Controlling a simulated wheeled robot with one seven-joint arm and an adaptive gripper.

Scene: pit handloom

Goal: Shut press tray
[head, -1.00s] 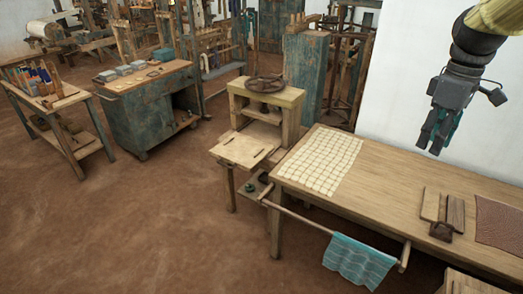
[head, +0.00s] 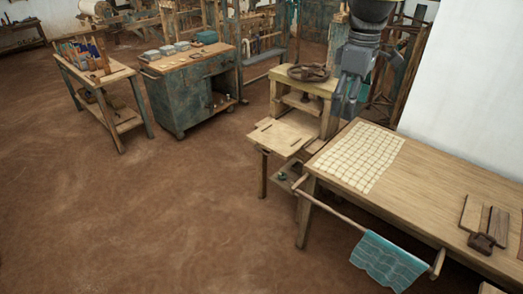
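The press (head: 328,88) is a pale wooden frame with a dark handwheel (head: 309,72) on top. Its press tray (head: 283,136) is a flat wooden board that sticks out of the front, toward the left, pulled out. My gripper (head: 343,114) hangs in the air with its grey fingers pointing down. In the picture it overlaps the right side of the press, and I see no contact with the tray. Nothing shows in the fingers. Their gap is too small to judge.
A long wooden table (head: 432,178) stands at right with a gridded pale cloth (head: 358,157). A rail (head: 338,213) with a teal cloth (head: 389,262) runs along its front. A blue-green cabinet (head: 187,102) and a tool bench (head: 126,116) stand at left. The brown floor (head: 165,220) in front is clear.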

